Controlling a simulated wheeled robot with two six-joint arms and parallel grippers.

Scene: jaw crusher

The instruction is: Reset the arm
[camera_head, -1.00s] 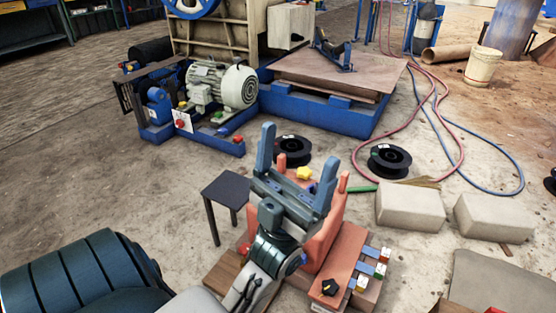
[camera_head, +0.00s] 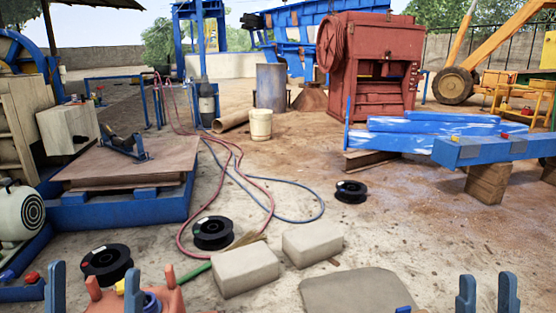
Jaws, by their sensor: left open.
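My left gripper (camera_head: 95,280) shows at the bottom left edge. Its two blue-grey fingers point up and stand wide apart, so it is open. Nothing is seen held between them. An orange stand (camera_head: 165,295) with upright pegs shows behind and beside these fingers, mostly cut off by the frame's bottom edge. My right gripper (camera_head: 487,290) shows at the bottom right edge. Its two fingers point up with a gap between them, so it is open and looks empty. Both arms are below the frame and hidden.
Two pale blocks (camera_head: 246,270) and black spools (camera_head: 212,233) lie on the floor ahead. Red and blue hoses (camera_head: 265,190) run across it. A blue-framed platform (camera_head: 120,211) is at left, blue beams (camera_head: 490,150) at right. The sandy floor (camera_head: 410,230) at middle right is mostly clear.

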